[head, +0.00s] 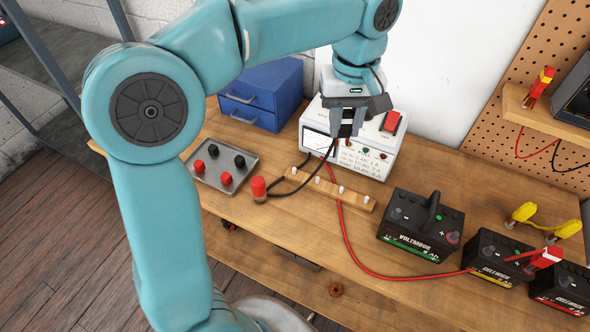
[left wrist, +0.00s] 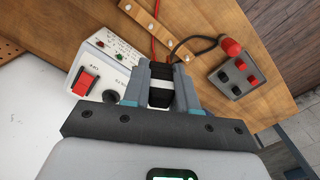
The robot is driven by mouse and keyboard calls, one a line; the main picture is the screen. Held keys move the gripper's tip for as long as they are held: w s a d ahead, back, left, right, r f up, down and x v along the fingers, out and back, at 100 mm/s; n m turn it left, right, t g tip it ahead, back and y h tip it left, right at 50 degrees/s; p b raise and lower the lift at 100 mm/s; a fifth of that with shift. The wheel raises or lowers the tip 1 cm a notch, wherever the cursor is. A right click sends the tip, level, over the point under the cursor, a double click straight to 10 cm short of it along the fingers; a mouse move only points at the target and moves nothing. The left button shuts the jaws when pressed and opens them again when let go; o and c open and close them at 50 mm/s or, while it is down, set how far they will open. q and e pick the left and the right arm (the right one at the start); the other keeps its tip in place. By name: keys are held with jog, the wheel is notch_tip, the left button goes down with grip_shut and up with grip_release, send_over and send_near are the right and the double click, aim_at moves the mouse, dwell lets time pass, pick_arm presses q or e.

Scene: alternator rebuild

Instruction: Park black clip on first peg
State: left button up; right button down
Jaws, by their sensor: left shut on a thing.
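My left gripper (head: 345,128) is shut on the black clip, held above the front of the white meter box. In the left wrist view the black clip (left wrist: 160,94) sits between the fingers of my gripper (left wrist: 160,82), with a pale band across it. In the head view the clip is mostly hidden by the fingers. A black cable (head: 300,184) hangs below it and curves over the bench. The wooden peg rail (head: 327,188) lies in front of the box with several white pegs, below and apart from the gripper. It also shows in the left wrist view (left wrist: 158,33).
The white meter box (head: 372,160) with a red switch stands behind the rail. A grey tray (head: 207,181) of red and black caps and a red-topped post (head: 259,187) are left. A black battery (head: 420,228) stands right; a red cable (head: 345,230) crosses the bench.

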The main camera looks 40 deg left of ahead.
pick_arm(q)
jog(key=p, duration=0.1)
send_over(295, 168)
notch_tip(295, 168, down, 13)
jog(key=b, duration=0.9)
jog(key=shift+s+a+b, duration=0.1)
jog(key=shift+b, duration=0.25)
jog(key=shift+f+b, duration=0.35)
jog(key=shift+f, duration=0.2)
jog(key=shift+f+b, duration=0.9)
jog(key=shift+f, duration=0.3)
